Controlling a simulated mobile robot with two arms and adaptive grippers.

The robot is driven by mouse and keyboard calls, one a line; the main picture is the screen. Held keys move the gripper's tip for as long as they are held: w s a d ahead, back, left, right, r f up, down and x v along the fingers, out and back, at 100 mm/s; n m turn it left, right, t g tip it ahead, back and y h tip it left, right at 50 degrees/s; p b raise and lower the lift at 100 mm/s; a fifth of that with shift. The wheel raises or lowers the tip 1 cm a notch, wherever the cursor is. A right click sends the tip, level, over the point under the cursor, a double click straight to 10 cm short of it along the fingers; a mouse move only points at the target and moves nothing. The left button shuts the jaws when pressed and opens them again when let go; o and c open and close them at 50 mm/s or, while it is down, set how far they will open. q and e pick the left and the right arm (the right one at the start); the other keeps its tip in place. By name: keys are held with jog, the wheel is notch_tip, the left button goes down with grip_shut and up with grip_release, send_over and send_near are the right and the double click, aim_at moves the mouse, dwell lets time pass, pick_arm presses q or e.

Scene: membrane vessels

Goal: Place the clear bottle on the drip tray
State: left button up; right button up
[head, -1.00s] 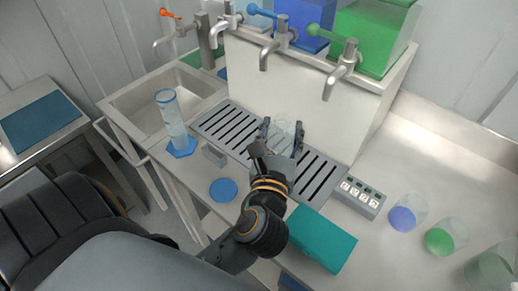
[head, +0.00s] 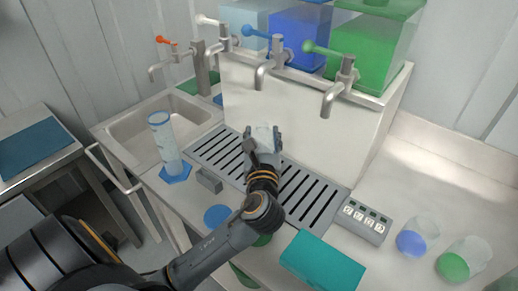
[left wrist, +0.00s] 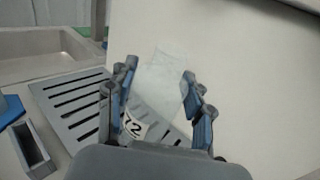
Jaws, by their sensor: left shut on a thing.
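My left gripper (head: 262,147) is shut on the clear bottle (head: 264,133), which looks pale and see-through. In the left wrist view, the bottle (left wrist: 160,82) stands up between the two fingers (left wrist: 158,100), and a label with a "2" shows low between them. The drip tray (head: 222,153) is a grey slotted plate below the taps; it also shows in the left wrist view (left wrist: 75,100). In the head view the bottle overlaps the tray's back middle, in front of the white dispenser wall. I cannot tell whether its base touches the tray. My right gripper is not in view.
Taps with blue (head: 276,62) and green (head: 344,82) handles overhang the tray. A tall clear cylinder (head: 166,145) on a blue base stands left, by the sink (head: 150,122). A teal box (head: 322,262), a button panel (head: 360,218) and beakers (head: 412,238) sit right.

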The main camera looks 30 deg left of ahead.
pick_arm(q)
jog(key=shift+w+a+f, duration=0.25)
jog(key=shift+a+f, duration=0.2)
jog(key=shift+f, duration=0.2)
jog(key=shift+w+a+f+b, duration=0.1)
jog(key=shift+a+f+b, duration=0.1)
jog(key=shift+f, duration=0.8)
jog(key=shift+w+a+f+b, duration=0.1)
jog(key=shift+a+f, duration=0.05)
jog(key=shift+f, duration=0.8)
jog(key=o, duration=1.1)
jog(key=shift+f, duration=0.15)
jog(key=shift+o, duration=0.2)
